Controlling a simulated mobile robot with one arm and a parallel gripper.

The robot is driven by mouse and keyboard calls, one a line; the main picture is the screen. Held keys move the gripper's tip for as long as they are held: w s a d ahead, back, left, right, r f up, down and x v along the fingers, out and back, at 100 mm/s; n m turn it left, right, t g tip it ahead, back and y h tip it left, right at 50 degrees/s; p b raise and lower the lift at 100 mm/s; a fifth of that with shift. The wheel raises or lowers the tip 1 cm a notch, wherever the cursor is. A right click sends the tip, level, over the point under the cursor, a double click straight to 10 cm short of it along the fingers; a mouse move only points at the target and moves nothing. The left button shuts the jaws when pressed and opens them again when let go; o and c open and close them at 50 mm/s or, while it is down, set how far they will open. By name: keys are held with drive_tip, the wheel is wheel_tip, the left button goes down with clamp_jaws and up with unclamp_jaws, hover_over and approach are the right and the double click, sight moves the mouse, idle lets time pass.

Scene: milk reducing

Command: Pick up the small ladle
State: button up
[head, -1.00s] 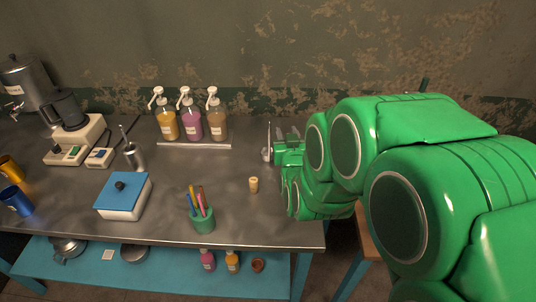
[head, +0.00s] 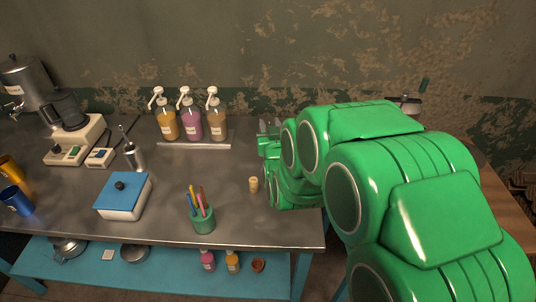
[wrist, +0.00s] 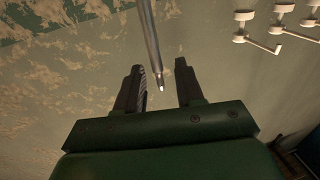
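A thin metal rod, which looks like the small ladle's handle (wrist: 152,45), enters the wrist view from the top. Its tip ends in the gap between my fingers, with space on both sides. The ladle's bowl is not in the wrist view. In the head view I cannot make out the ladle; my gripper and arm cover that area. My gripper (wrist: 161,82) is open and grips nothing. In the head view my gripper (head: 268,126) is over the right end of the metal table, right of the pump bottles.
Three pump bottles (head: 190,124) stand at the back of the metal table (head: 160,190). A small tan cylinder (head: 253,184) and a green pen cup (head: 203,220) stand near the front. A blue-lidded box (head: 123,196) is farther left. A wooden surface (head: 500,205) lies right, partly behind my arm.

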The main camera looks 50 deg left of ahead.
drive_tip(key=shift+x, duration=1.5)
clamp_jaws()
